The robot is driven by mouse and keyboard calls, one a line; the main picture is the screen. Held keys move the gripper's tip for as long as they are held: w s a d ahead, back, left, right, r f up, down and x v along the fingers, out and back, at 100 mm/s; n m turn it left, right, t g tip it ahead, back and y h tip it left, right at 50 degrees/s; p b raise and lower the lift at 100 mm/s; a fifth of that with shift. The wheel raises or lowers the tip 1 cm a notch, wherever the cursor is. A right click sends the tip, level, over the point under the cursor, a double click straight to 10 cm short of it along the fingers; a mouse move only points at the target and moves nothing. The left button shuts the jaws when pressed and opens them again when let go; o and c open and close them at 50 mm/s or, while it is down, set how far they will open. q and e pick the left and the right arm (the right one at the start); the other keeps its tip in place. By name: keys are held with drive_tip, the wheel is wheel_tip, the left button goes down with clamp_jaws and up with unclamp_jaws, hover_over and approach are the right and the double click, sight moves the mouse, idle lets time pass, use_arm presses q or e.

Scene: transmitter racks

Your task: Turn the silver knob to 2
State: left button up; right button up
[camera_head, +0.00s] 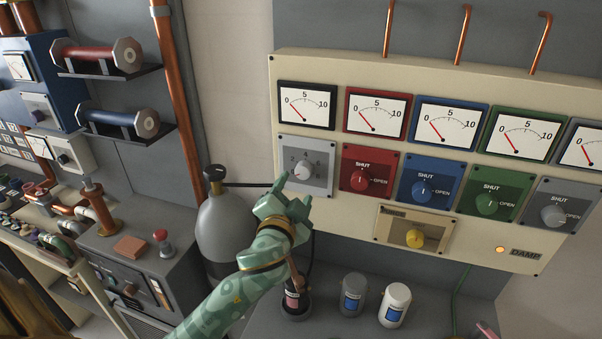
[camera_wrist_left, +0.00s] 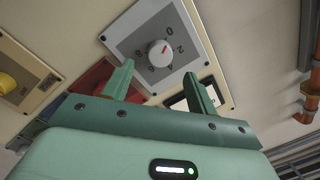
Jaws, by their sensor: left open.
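The silver knob (camera_head: 302,171) sits on a light grey plate with numbers at the left end of the cream panel's knob row. In the left wrist view the round silver knob (camera_wrist_left: 160,53) has a red mark toward its upper right; I cannot tell surely which number it points at. My left gripper (camera_head: 292,194) is just below the plate in the head view, its fingers apart. In the wrist view the left gripper (camera_wrist_left: 158,70) is open and empty, its fingertips short of the knob and on either side of it. My right gripper is not in view.
Red (camera_head: 361,180), blue (camera_head: 423,190), green (camera_head: 487,203) and grey (camera_head: 553,215) knobs continue the row to the right, under gauges. A yellow knob (camera_head: 415,238) is lower. A grey cylinder (camera_head: 226,230) stands left of my arm.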

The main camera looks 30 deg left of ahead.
sight(302, 174)
use_arm(q)
drive_tip(key=x, duration=0.6)
drive_tip(key=shift+w, duration=0.15)
drive_tip(key=c, duration=1)
